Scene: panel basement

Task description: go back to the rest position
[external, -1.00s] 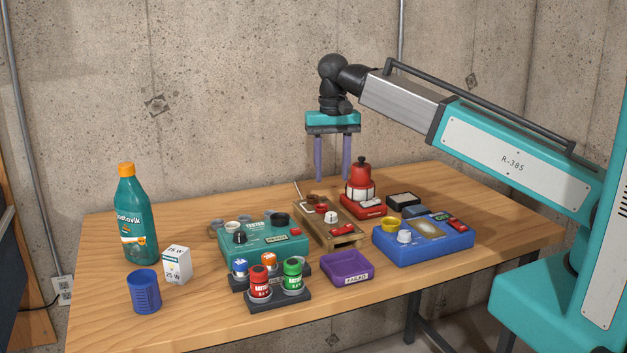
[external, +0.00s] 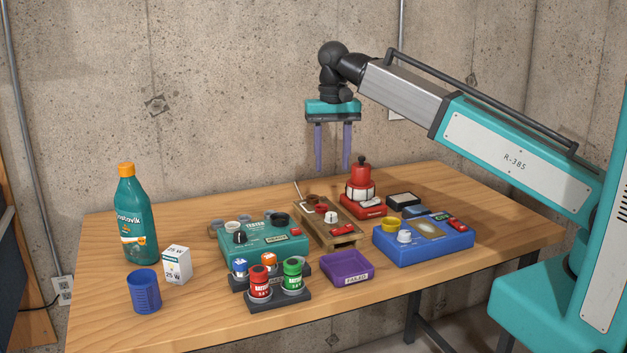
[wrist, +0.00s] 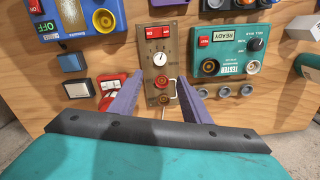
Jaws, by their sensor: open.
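My gripper (external: 333,147) is open and empty, with its two purple fingers pointing down. It hangs above the back of the table, over the wooden panel with a dial (external: 331,222) and left of the red device with a black knob (external: 360,187). A gap shows between the fingertips and the things below. In the wrist view my gripper (wrist: 160,98) has its fingers spread apart, with the dial panel (wrist: 160,40) beyond and between them.
On the wooden table (external: 220,325) are a teal tester (external: 265,245), a blue device (external: 435,245), a purple tray (external: 347,268), and batteries in a dark holder (external: 282,296). A teal bottle (external: 135,220), white box (external: 177,264) and blue cup (external: 144,291) stand left. A concrete wall is behind.

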